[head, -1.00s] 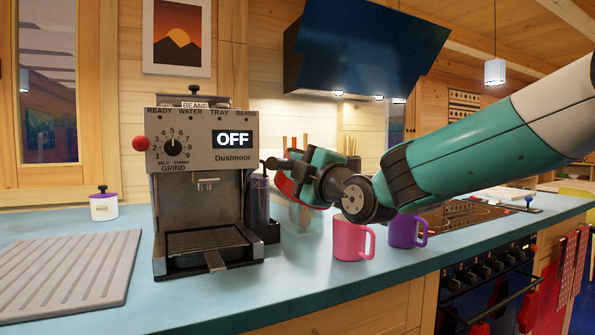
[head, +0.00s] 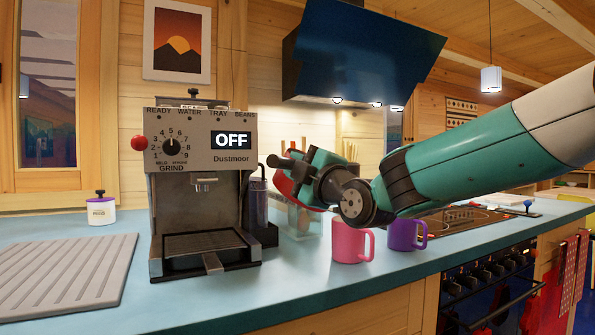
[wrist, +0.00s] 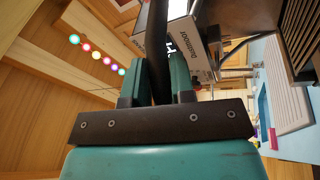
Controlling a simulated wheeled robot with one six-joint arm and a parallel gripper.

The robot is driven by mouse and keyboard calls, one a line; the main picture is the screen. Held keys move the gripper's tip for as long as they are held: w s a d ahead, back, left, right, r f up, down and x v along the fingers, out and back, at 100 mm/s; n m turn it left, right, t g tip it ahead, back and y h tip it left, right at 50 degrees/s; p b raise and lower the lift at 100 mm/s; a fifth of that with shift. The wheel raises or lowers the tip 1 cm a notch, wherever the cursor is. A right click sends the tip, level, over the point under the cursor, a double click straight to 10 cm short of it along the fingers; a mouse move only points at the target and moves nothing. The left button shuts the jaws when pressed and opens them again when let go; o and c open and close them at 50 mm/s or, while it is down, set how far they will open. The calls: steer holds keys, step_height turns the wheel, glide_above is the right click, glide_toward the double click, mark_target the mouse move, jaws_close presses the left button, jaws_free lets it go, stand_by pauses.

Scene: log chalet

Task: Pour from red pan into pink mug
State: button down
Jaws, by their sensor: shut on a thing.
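My gripper (head: 290,165) is shut on the black handle (wrist: 158,45) of the red pan (head: 290,191). The pan is held in the air above the counter, to the upper left of the pink mug in the head view. Most of the pan is hidden behind my gripper; only a strip of its red side shows, and its contents cannot be seen. The pink mug (head: 347,244) stands upright on the blue counter, handle to the right, its rim partly covered by my arm.
A purple mug (head: 402,235) stands just right of the pink mug. A coffee machine (head: 202,190) stands to the left, with a ridged grey board (head: 65,275) beyond it. A clear container (head: 300,220) stands behind the pan. The counter (head: 300,290) in front is clear.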

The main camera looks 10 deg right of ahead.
steer(key=shift+s+d+f+m+t+b, duration=0.15)
steer(key=shift+m+t+b, duration=0.35)
steer(key=shift+b, duration=0.9)
steer(key=shift+s+d+r+m+t+b, duration=0.15)
steer(key=shift+d+m+t+b, duration=0.3)
steer(key=shift+b, duration=0.9)
steer(key=shift+s+d+f+m+t+b, duration=0.15)
steer(key=shift+m+t+b, duration=0.3)
steer(key=shift+b, duration=0.95)
steer(key=shift+a, duration=0.1)
step_height(320, 180, up, 4)
steer(key=n+g+p, duration=0.3)
steer(key=p, duration=0.3)
